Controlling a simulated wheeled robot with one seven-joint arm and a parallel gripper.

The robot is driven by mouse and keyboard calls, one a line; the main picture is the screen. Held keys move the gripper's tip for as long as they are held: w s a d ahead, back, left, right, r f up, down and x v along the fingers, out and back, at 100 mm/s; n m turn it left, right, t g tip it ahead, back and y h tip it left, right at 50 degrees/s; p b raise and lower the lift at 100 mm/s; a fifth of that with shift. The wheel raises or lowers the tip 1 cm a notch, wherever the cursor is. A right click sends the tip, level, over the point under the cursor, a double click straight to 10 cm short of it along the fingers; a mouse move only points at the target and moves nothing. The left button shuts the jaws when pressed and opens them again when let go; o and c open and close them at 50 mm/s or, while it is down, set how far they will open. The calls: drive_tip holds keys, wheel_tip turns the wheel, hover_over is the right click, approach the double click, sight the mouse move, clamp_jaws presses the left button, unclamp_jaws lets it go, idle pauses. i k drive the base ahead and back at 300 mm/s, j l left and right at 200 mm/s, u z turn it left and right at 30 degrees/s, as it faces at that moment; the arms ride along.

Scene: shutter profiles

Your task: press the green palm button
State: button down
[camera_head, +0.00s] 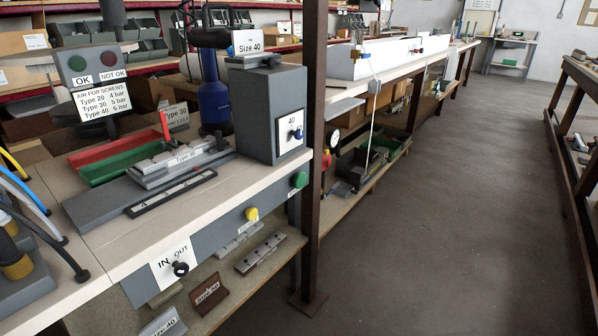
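The green palm button (299,180) sits on the grey front panel (215,225) of the near workbench. It is at the panel's right end, below the grey box marked 40 (268,110) and just left of a dark brown post (315,130). Its face is in plain view, with nothing in front of it. A yellow button (252,214) is on the same panel to its left. A black knob (180,268) on an IN/OUT plate is further left. My gripper is not in view.
On the bench are a red tray (115,141), a green tray (118,165) and a grey fixture (180,160). A sign with OK and NOT OK discs (95,65) stands behind. A lower shelf (225,285) holds profile pieces. The floor (430,230) to the right is clear.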

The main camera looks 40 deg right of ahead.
sight(300, 179)
drive_tip(key=i+j+z, duration=0.15)
drive_tip(key=z, duration=0.2)
drive_tip(key=i+j+z, duration=0.35)
drive_tip(key=k+l, duration=0.05)
drive_tip(key=l, duration=0.05)
